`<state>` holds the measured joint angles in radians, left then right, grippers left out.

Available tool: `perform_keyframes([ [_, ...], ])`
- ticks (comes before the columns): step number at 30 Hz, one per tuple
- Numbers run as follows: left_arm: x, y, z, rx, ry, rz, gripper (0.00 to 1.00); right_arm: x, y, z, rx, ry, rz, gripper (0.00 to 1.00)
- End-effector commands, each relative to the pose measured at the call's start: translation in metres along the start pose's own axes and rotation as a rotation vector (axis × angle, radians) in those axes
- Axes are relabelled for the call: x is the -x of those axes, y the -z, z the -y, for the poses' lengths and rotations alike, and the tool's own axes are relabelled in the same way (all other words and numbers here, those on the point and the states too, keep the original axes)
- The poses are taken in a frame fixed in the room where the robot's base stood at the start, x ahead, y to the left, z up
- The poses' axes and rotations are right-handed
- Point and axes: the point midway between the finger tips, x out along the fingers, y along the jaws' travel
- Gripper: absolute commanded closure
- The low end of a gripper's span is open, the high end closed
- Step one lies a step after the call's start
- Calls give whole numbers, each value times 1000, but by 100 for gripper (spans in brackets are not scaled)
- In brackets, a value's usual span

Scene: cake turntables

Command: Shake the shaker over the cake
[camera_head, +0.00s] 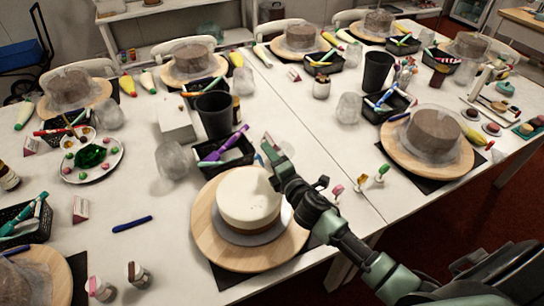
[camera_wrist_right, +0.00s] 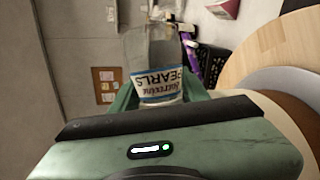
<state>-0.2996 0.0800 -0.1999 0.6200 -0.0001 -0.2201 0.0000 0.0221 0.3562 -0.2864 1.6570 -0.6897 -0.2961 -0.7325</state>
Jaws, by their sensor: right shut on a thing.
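The cake (camera_head: 248,198) has pale cream icing and brown showing at its lower side. It sits on a grey plate on a round wooden turntable (camera_head: 207,238). My right gripper (camera_head: 277,168) is at the cake's upper right edge, above the turntable. In the right wrist view it is shut on a clear shaker with a white and blue label reading "PEARLS" (camera_wrist_right: 160,85). The label reads upside down there. In the head view the shaker is mostly hidden by the gripper. The turntable (camera_wrist_right: 270,45) also shows at the right of the wrist view. My left gripper is not in view.
A black basket (camera_head: 222,158) with a purple tool and a dark cup (camera_head: 214,113) stand behind the cake. Two small shakers (camera_head: 137,273) are at front left. Other cakes on turntables surround the table.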

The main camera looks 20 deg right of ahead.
Motion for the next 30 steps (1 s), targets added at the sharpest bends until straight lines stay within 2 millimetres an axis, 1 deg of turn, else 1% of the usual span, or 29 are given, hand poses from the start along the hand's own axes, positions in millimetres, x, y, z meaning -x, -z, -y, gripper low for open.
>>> perform_keyframes([
  [3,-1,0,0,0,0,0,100,-8,4,-3,1,-3,0,100],
  [5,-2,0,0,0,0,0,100,-10,4,-3,2,-3,0,100],
  [16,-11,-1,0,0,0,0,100,-9,4,-5,77,-26,17,100],
  [24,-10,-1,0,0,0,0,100,-8,4,-6,84,-28,19,100],
  [28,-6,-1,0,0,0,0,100,-11,-5,-9,85,-27,19,100],
  [30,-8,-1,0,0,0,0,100,-10,1,-6,81,-27,17,100],
])
